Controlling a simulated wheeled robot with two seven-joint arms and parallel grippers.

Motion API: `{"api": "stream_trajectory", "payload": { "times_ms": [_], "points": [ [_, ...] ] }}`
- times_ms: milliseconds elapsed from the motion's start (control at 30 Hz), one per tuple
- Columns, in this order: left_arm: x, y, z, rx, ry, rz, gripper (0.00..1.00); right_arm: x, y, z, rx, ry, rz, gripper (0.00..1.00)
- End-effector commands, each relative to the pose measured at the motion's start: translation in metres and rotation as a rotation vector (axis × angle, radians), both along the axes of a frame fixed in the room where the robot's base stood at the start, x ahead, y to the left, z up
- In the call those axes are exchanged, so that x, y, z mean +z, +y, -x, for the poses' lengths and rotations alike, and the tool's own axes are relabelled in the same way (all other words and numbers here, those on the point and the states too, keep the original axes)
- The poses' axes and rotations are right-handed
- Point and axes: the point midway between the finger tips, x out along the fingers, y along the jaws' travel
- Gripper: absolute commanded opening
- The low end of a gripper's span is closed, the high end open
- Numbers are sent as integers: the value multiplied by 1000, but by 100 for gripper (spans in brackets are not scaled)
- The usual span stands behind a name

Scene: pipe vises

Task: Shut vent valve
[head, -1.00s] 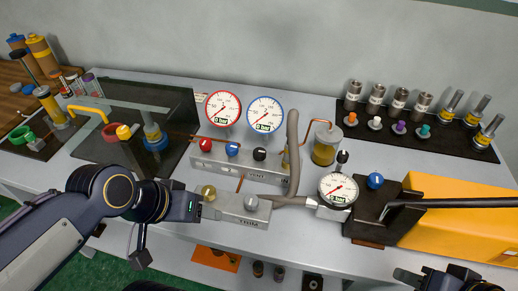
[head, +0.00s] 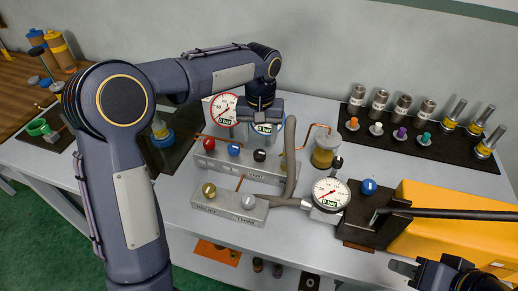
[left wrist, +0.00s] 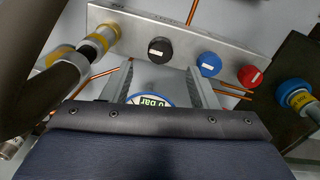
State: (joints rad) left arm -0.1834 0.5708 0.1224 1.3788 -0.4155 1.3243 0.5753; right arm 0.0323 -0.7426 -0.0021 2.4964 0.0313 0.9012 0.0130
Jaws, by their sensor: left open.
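The vent valve has a black round knob (head: 259,155) on the rear grey manifold (head: 225,171), above the VENT lettering. In the left wrist view the black knob (left wrist: 160,50) lies just beyond the fingertips, with a pale mark on its face. My left gripper (head: 262,122) hangs behind the knob, in front of the blue-rimmed gauge. In the left wrist view it (left wrist: 164,78) is open and empty, its two fingers apart and not touching the knob. My right gripper (head: 405,268) is at the lower right, partly cut off; its jaw opening is unclear.
The blue knob (head: 234,149) and red knob (head: 208,143) sit beside the black one. A grey hose (head: 291,150) rises close to its right. The red-rimmed gauge (head: 222,109) stands behind. The front TRIM block (head: 228,205) lies nearer.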

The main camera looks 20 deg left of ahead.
Motion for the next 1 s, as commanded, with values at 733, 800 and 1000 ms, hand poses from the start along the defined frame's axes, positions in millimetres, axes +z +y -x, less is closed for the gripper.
{"api": "stream_trajectory", "payload": {
  "times_ms": [733, 800, 1000],
  "points": [
    [-66, 1, 1, -1, -1, 2, 54, 4, 0, 0, 0, 0, 0, 36],
    [-66, 1, 1, -1, -1, 2, 48, 4, 0, 0, 0, 0, 0, 36],
    [-66, 1, 1, -1, -1, 2, 22, 4, 0, 0, 0, 0, 0, 36]
  ]
}}
